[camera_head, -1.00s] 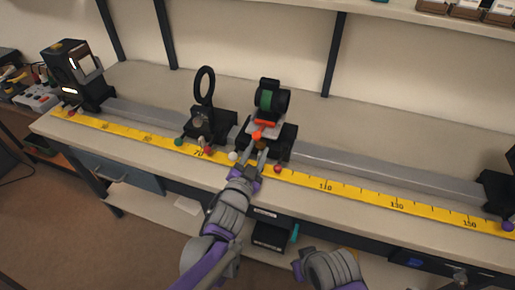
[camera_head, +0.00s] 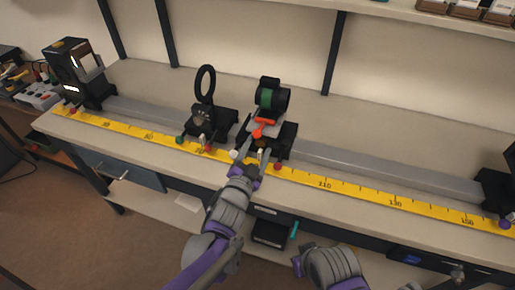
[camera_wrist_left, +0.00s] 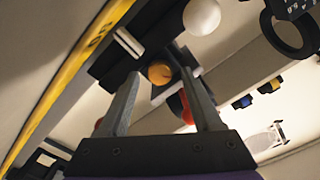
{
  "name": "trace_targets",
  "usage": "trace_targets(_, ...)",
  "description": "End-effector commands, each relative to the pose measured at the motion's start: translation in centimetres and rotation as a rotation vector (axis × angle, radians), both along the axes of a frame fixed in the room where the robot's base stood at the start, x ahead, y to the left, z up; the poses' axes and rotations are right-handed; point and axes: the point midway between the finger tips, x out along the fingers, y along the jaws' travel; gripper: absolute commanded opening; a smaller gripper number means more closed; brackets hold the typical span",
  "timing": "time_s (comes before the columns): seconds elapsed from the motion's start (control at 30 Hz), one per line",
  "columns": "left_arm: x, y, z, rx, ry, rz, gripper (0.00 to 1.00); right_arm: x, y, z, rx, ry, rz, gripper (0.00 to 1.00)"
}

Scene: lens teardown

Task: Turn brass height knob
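The brass height knob (camera_wrist_left: 159,72) is a small round golden ball in the left wrist view. It lies between the fingertips of my left gripper (camera_wrist_left: 161,80), with a visible gap on each side. In the head view my left gripper (camera_head: 257,154) reaches the front of the lens carriage (camera_head: 283,141), its fingers spread around the small knob. The carriage carries a dark mount with a green-faced lens (camera_head: 266,98) and an orange lever (camera_head: 262,128). Contact between fingers and knob cannot be seen. Only part of my right arm shows, at the bottom; its gripper is not in view.
A white knob (camera_head: 234,154) and a red knob (camera_head: 278,167) flank the gripper closely. A ring holder (camera_head: 205,86) stands on the rail to the left. The yellow scale (camera_head: 350,191) runs along the bench front. The rail (camera_head: 390,174) to the right is clear.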

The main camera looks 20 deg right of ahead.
Motion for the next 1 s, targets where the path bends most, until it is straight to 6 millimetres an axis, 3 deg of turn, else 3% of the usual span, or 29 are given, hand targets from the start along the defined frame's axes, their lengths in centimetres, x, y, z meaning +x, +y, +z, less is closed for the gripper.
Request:
trace_targets(0.37, -0.4, 0.3, 0.0, 0.000, 0.000, 0.000, 0.69, 0.0, 0.0, 0.0, 0.000, 0.000, 0.000, 0.00)
trace_targets(0.8, -7.1, 4.8, 0.0, 0.001, 0.000, 0.001, 0.69, 0.0, 0.0, 0.1, 0.000, -0.001, 0.000, 0.00)
trace_targets(1.0, -8.7, 5.9, 0.0, 0.000, 0.000, 0.000, 0.69, 0.0, 0.0, 0.2, 0.000, -0.001, 0.000, 0.00)
